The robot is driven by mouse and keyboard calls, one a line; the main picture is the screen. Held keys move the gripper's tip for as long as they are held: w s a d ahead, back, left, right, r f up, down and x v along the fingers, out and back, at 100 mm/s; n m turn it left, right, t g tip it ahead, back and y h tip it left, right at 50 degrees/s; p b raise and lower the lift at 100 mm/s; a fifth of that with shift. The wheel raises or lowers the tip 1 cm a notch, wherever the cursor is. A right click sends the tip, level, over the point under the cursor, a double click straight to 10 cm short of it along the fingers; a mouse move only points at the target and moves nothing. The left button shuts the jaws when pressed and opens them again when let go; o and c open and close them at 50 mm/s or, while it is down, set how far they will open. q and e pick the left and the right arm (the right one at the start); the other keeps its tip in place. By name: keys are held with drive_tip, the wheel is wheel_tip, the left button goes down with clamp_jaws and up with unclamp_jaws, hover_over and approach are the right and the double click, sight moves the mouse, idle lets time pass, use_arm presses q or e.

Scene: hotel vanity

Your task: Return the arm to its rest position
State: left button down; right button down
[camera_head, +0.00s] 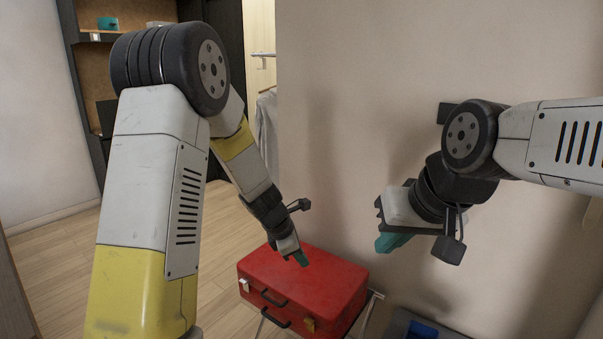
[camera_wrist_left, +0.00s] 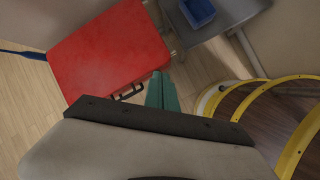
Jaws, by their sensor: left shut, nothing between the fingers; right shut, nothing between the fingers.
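My left arm comes in from the left in the head view and bends down at the elbow. My left gripper (camera_head: 301,258) has its teal fingers shut and empty, pointing down over the red suitcase (camera_head: 300,284); I cannot tell the exact gap. In the left wrist view the shut teal fingers (camera_wrist_left: 162,92) show beside the suitcase (camera_wrist_left: 105,55), near its black handle. My right gripper (camera_head: 392,242) is on the right, in front of the wall, with its teal fingers shut and empty.
The suitcase rests on a metal-legged stand (camera_head: 372,298). A blue bin (camera_wrist_left: 198,12) sits on a grey surface (camera_wrist_left: 232,14) beside it. The pale wall (camera_head: 370,60) stands behind both grippers. Wooden floor (camera_head: 60,260) is clear at the left, with shelves (camera_head: 92,36) behind.

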use_arm(q)
drive_tip(key=s+a+r+m+t, duration=0.1)
drive_tip(key=s+a+r+m, duration=0.1)
drive_tip(key=s+r+m, duration=0.45)
drive_tip(key=s+a+r+m, duration=0.2)
drive_tip(key=a+r+m, duration=0.1)
drive_tip(key=r, duration=0.6)
drive_tip(key=s+a+r+m+t+y, duration=0.1)
drive_tip(key=s+a+r+m, duration=0.2)
drive_tip(key=s, duration=0.4)
drive_tip(key=s+a+r+m+t+y, duration=0.1)
drive_tip(key=s+a+r+m, duration=0.2)
drive_tip(key=s+a+m, duration=0.3)
drive_tip(key=shift+s+r+m, duration=0.2)
drive_tip(key=shift+s+m, duration=0.85)
drive_tip(key=shift+m, duration=0.1)
drive_tip(key=shift+a, duration=0.1)
